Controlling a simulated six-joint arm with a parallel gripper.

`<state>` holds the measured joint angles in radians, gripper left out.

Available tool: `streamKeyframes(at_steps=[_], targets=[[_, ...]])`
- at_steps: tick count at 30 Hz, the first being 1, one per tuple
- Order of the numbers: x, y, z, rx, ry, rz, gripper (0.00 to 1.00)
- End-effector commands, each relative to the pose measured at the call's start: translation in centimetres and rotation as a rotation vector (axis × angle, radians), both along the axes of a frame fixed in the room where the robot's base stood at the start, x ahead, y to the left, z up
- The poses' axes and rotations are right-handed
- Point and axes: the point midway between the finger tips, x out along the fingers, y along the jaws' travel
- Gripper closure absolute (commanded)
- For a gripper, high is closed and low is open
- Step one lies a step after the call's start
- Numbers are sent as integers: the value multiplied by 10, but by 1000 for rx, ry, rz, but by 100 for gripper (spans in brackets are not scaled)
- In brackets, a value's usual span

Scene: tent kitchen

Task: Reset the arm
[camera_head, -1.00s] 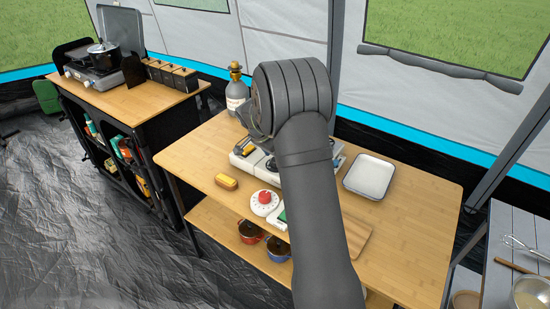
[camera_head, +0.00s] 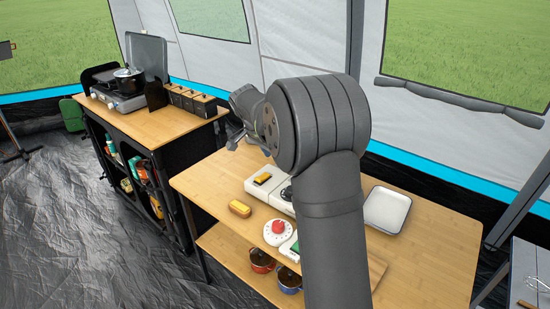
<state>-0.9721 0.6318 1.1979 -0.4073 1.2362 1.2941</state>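My arm rises in front of the wooden table (camera_head: 430,235). Its large dark grey joint stands at the picture's centre. My gripper (camera_head: 248,143) sticks out to the left of that joint, raised above the table's back left part. Its dark fingers point downward, and I see nothing held between them. The gap between the fingertips is too small and partly hidden to judge.
The table holds a yellow item (camera_head: 240,208), a white timer with a red knob (camera_head: 278,229), a white stove (camera_head: 258,187) partly behind my arm, and a white tray (camera_head: 387,210). A second counter (camera_head: 150,122) with a pot (camera_head: 129,79) stands at left.

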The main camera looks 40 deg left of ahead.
Motion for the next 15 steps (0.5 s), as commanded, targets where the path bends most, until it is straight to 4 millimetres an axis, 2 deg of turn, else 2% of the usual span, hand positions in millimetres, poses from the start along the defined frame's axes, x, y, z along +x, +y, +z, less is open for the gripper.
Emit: streamKeyframes(at_steps=[8,11,15], targets=[[2,-1,-5,0,0,0,41],[6,-2,-16,-2,1,-1,41],[15,-6,-39,-3,3,0,41]])
